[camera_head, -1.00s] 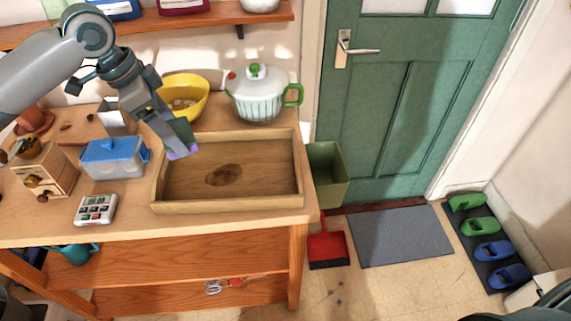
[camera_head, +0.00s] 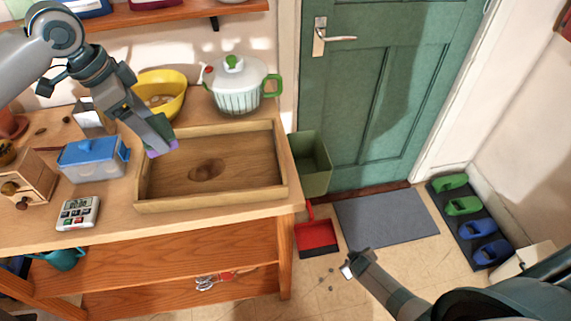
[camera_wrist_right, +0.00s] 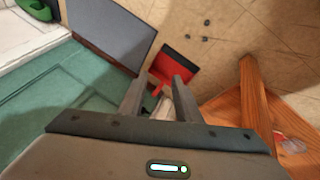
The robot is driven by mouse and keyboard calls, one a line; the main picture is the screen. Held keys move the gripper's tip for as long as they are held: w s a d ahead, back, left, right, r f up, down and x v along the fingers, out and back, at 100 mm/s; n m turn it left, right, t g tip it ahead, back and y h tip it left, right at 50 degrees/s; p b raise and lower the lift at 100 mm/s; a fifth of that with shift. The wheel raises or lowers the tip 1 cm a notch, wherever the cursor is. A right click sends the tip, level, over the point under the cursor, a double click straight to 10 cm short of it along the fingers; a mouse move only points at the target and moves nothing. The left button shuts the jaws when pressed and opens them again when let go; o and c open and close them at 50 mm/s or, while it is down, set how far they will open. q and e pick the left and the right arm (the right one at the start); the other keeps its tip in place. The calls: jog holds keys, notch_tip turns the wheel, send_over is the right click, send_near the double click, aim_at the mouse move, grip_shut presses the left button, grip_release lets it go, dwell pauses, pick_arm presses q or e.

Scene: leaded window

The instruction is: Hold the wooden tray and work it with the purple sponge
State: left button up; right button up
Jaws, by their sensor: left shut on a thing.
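The wooden tray (camera_head: 262,189) lies on the workbench, with a dark brown stain (camera_head: 207,170) on its floor. My right gripper (camera_head: 350,266) is out over the floor, to the right of the bench and away from the tray. In the right wrist view its fingers (camera_wrist_right: 158,85) are apart with nothing between them.
On the bench are a blue-lidded box (camera_head: 92,160), a card reader (camera_head: 78,213), a yellow bowl (camera_head: 160,92) and a white-green pot (camera_head: 237,90). A green bin (camera_head: 312,166) and a red dustpan (camera_head: 317,238) stand right of the bench.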

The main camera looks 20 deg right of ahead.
jog(key=w+d+r+t+h, duration=0.2)
jog(key=w+d+r+t, duration=0.15)
jog(key=w+r, duration=1.4)
jog(key=w+d+r+t+h, duration=0.2)
jog(key=w+d+r+t, duration=0.15)
jog(key=w+r, duration=1.35)
jog(key=d+r+m+t+h, duration=0.2)
jog(key=r+h, duration=0.2)
jog(key=r, duration=2)
jog(key=d+r+m+t+h, duration=0.1)
jog(key=d+r+m+h, duration=0.15)
jog(key=r, duration=2.05)
jog(key=s+a+r+m+g+h, duration=0.1)
jog(key=s+r+m+h, duration=0.15)
jog(key=s+r, duration=0.4)
jog(key=s+a+r+m+h, duration=0.1)
jog(key=s+r+m+h, duration=0.15)
jog(key=r, duration=0.65)
jog(key=s+a+r+m+g+h, duration=0.1)
jog(key=s+r+m+h, duration=0.15)
jog(key=s+r, duration=0.4)
jog(key=n+y, duration=0.7)
jog(key=y, duration=1.1)
send_over(285, 182)
notch_tip(285, 182, down, 46)
jog(key=shift+r, duration=0.2)
